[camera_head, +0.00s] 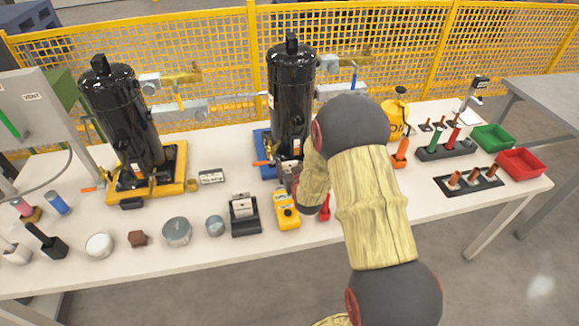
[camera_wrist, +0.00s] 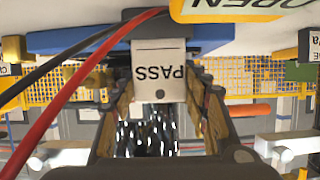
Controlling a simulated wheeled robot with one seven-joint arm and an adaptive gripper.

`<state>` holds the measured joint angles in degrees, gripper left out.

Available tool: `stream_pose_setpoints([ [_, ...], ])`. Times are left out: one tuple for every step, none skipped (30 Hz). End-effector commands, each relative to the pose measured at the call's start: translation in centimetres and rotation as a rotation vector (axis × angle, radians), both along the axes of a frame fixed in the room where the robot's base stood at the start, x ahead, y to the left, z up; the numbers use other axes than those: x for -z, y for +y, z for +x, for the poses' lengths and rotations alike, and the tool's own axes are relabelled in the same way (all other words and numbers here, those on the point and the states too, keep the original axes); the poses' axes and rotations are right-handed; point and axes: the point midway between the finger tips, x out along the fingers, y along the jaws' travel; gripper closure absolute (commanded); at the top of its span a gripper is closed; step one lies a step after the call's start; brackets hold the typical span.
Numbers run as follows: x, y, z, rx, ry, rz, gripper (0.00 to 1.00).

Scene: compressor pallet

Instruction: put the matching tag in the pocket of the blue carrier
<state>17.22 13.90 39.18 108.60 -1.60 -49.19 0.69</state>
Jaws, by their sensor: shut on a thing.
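The blue carrier (camera_head: 262,168) stands mid-table under a black cylinder (camera_head: 291,90); its blue edge also shows in the wrist view (camera_wrist: 72,39). My gripper (camera_wrist: 160,88) is shut on a white tag reading PASS (camera_wrist: 159,62). The tag is right at the carrier's near side, its far end against a dark part that may be the pocket. I cannot tell whether the tag is inside it. In the head view my arm partly hides the gripper (camera_head: 291,176). A black holder (camera_head: 246,228) with pale tags stands at the front of the table.
A yellow carrier (camera_head: 174,166) with another black cylinder stands left. A yellow device (camera_head: 286,212) lies close by my gripper. Red and black cables cross the wrist view. Green (camera_head: 494,136) and red trays (camera_head: 521,162) stand right.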

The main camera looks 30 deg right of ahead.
Motion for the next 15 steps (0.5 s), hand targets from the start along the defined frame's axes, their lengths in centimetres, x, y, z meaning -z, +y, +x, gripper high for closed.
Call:
stream_pose_setpoints([
  [0.17,0.0,0.01,0.0,0.0,0.0,0.72],
  [0.23,0.0,0.0,0.0,0.0,0.0,0.72],
  [0.3,0.0,0.0,0.0,0.0,0.0,0.72],
  [0.36,0.0,0.0,0.0,0.0,0.0,0.72],
  [0.41,0.0,0.0,0.0,0.0,0.0,0.72],
  [0.48,0.0,0.01,0.0,0.0,0.0,0.72],
  [0.53,0.0,0.01,0.0,0.0,0.0,0.72],
  [0.59,0.0,0.01,0.0,0.0,0.0,0.72],
  [0.65,0.0,0.01,0.0,0.0,0.0,0.72],
  [0.71,0.0,0.01,0.0,0.0,0.0,0.72],
  [0.76,0.0,0.01,0.0,0.0,0.0,0.72],
  [0.84,0.0,0.01,0.0,0.0,0.0,0.72],
  [0.88,0.0,0.01,0.0,0.0,0.0,0.72],
  [0.95,0.0,0.01,0.0,0.0,0.0,0.72],
  [1.01,0.0,0.01,0.0,0.0,0.0,0.72],
])
